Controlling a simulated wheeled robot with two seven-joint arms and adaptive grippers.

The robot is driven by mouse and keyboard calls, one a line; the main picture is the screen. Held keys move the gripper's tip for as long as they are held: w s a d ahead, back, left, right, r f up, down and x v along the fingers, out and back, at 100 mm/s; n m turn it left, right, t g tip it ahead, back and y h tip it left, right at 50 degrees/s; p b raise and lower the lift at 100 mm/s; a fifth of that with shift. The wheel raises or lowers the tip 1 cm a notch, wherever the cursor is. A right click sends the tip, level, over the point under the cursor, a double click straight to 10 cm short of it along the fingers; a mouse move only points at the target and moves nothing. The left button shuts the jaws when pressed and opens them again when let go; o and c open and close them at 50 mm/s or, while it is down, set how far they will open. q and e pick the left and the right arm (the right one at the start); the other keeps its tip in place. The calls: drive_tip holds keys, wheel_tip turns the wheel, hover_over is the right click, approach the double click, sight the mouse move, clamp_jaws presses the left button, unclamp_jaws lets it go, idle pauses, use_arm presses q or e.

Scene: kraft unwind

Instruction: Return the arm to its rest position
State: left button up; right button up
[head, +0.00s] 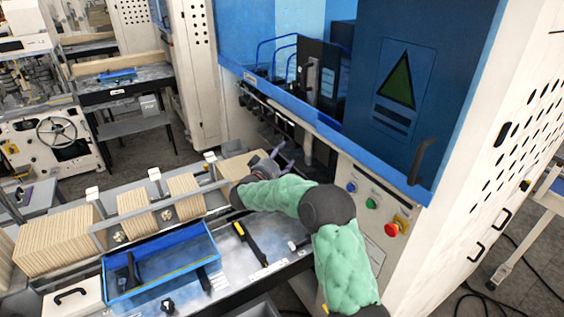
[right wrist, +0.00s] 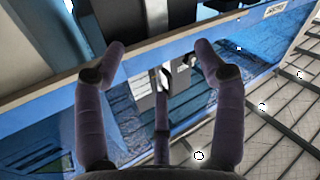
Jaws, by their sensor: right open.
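My right arm (head: 335,235), in a green padded sleeve, comes up from the bottom of the head view and bends to the left. Its gripper (head: 284,150) is in front of the blue machine's lower opening, above the far end of the row of kraft stacks. In the right wrist view the gripper (right wrist: 160,58) has its purple fingers spread apart with nothing between them. Beyond the fingers is the blue edge of the machine (right wrist: 50,75). My left gripper is not in view.
The blue and white machine has an open bay, a door (head: 395,85) and buttons, including a red one (head: 391,229). Kraft stacks (head: 62,240) line the bench behind a metal rail.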

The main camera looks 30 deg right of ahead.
drive_tip(key=shift+w+a+f, duration=0.1)
drive_tip(key=shift+a+f, duration=0.1)
drive_tip(key=shift+f, duration=0.35)
